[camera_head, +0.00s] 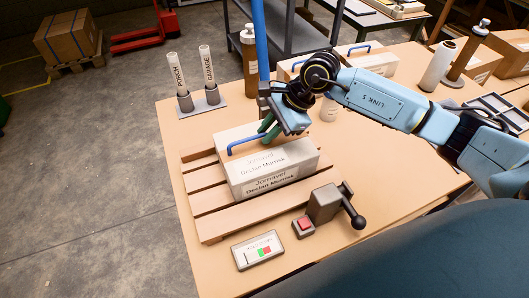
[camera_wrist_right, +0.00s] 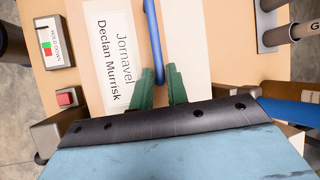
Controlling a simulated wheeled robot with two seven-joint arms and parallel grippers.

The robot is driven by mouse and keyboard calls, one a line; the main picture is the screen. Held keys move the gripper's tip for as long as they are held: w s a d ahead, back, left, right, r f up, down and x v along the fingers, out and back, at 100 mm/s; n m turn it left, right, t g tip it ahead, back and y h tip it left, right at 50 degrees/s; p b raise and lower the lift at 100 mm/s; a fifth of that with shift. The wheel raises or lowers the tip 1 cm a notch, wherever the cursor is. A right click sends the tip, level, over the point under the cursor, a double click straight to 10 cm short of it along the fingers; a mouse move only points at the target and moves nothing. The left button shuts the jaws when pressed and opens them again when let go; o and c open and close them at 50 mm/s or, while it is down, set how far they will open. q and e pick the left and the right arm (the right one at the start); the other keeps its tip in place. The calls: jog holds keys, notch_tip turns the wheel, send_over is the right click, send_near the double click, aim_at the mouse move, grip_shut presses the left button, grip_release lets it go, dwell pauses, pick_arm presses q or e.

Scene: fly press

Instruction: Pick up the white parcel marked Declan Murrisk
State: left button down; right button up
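The white parcel (camera_head: 262,185) marked "Jornavel Declan Murrisk" lies on a slatted wooden stand (camera_head: 210,200) in the head view. A blue handle (camera_head: 246,143) runs along its top. The parcel's label also shows in the right wrist view (camera_wrist_right: 112,45), beside the blue handle (camera_wrist_right: 154,40). My right gripper (camera_head: 266,131) is at the far end of the handle, above the parcel. In the right wrist view its green fingers (camera_wrist_right: 160,78) are apart, with the handle's end between them. I cannot tell whether they touch it. My left gripper is not in view.
A lever device with a red button (camera_head: 304,224) and an indicator box (camera_head: 258,250) stand in front of the parcel. Tubes marked PORCH (camera_head: 179,80) and GARAGE (camera_head: 207,70) stand behind. Another handled white parcel (camera_head: 378,62) lies farther back. A blue upright bar (camera_head: 261,35) rises behind my right gripper.

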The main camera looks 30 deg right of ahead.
grip_shut()
dwell(1.0)
